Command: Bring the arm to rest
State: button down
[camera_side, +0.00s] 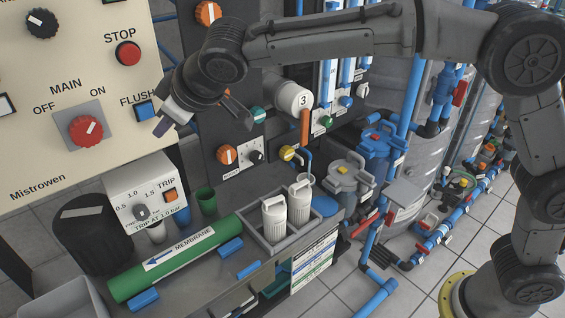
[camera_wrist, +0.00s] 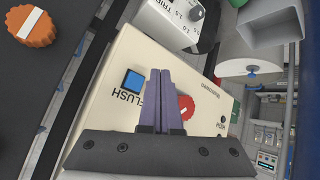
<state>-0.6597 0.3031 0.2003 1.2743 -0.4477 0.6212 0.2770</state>
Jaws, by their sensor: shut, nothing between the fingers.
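My gripper (camera_side: 163,126) is at the left in the side view, just in front of the cream control panel (camera_side: 60,150), close to the blue FLUSH button (camera_side: 145,110). In the wrist view its two purple-grey fingers (camera_wrist: 166,85) lie side by side, shut and empty. The FLUSH button also shows in the wrist view (camera_wrist: 132,80), just left of the fingers. Whether the fingertips touch the panel cannot be told. The red MAIN knob (camera_wrist: 186,108) is partly hidden behind the fingers. My arm reaches in from the right in the side view.
A red STOP button (camera_side: 128,54) and the MAIN switch (camera_side: 86,130) are on the panel. Below stand a white TRIP box (camera_side: 145,195), a green membrane tube (camera_side: 175,264) and two white bottles (camera_side: 286,210) in a holder. Pipes and tanks (camera_side: 440,150) fill the right side.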

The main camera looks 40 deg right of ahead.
jog(key=s+d+r+m+t+h, duration=0.1)
jog(key=d+r, duration=0.4)
jog(key=d, duration=0.2)
jog(key=d+r+m+t, duration=0.1)
jog(key=d+r+m, duration=0.1)
jog(key=d+r, duration=0.45)
jog(key=s+d+m+h, duration=0.2)
jog(key=s+d+m, duration=0.1)
jog(key=s+d, duration=0.95)
jog(key=s+d+f+m+g+h, duration=0.1)
jog(key=s+d+f, duration=0.3)
jog(key=s, duration=0.2)
jog(key=s+d+f+m+g, duration=0.1)
jog(key=s+d+f, duration=0.25)
jog(key=s, duration=0.25)
jog(key=s+f+g+y, duration=0.1)
jog(key=s+f+g, duration=0.2)
jog(key=s+f, duration=0.6)
notch_tip(320, 180, down, 2)
jog(key=shift+s+a+f+n, duration=0.1)
jog(key=shift+s+a+n, duration=0.1)
jog(key=shift+s+n, duration=0.15)
